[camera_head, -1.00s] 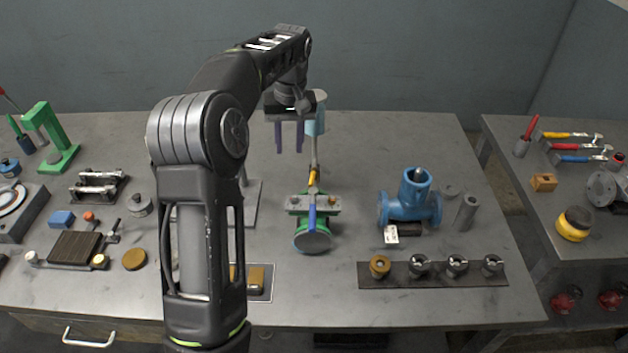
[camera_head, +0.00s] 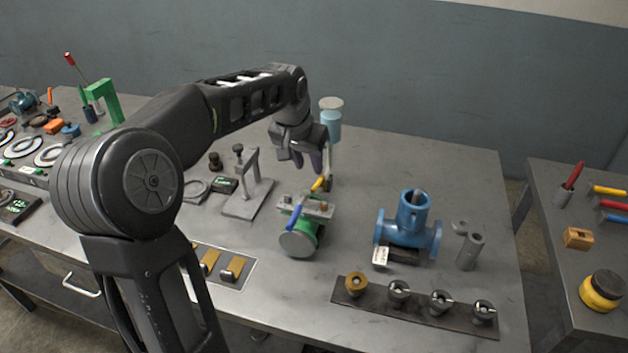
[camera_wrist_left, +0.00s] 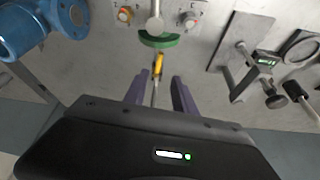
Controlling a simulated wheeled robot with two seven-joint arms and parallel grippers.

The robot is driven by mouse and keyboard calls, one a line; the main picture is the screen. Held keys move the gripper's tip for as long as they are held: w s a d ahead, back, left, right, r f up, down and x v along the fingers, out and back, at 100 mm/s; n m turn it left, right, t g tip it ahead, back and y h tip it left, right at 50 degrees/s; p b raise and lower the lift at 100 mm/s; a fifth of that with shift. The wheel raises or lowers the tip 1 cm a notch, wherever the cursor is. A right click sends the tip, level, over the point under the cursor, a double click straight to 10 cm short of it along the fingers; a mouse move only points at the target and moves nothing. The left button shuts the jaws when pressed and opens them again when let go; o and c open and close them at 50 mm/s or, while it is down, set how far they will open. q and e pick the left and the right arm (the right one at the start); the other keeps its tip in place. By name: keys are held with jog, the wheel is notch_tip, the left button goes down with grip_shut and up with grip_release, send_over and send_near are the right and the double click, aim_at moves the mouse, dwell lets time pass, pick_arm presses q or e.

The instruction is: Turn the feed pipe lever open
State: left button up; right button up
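A green valve body with a round grey face (camera_head: 298,244) is clamped on the bench. A blue lever (camera_head: 295,216) lies across its top. A yellow lever (camera_head: 318,184) sits just behind it, on a thin pipe leading back towards a light-blue cylinder (camera_head: 330,130). My left gripper (camera_head: 309,168) is open and empty, fingers pointing down, above and behind the yellow lever. In the left wrist view, the yellow lever (camera_wrist_left: 158,62) lies beyond the gap between the two purple fingers (camera_wrist_left: 161,84), apparently untouched. My right gripper is not in view.
A blue flanged tee (camera_head: 409,225) stands to the right with a grey cylinder (camera_head: 469,251) beside it. A dark strip with several fittings (camera_head: 415,307) lies in front. A grey stand (camera_head: 247,195) is to the left. Bare bench lies behind the tee.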

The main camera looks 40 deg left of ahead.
aim_at(317, 184)
pick_arm(q)
jog(key=shift+p+x, duration=0.5)
jog(key=shift+x, duration=3.45)
jog(key=shift+d, duration=0.1)
grip_shut()
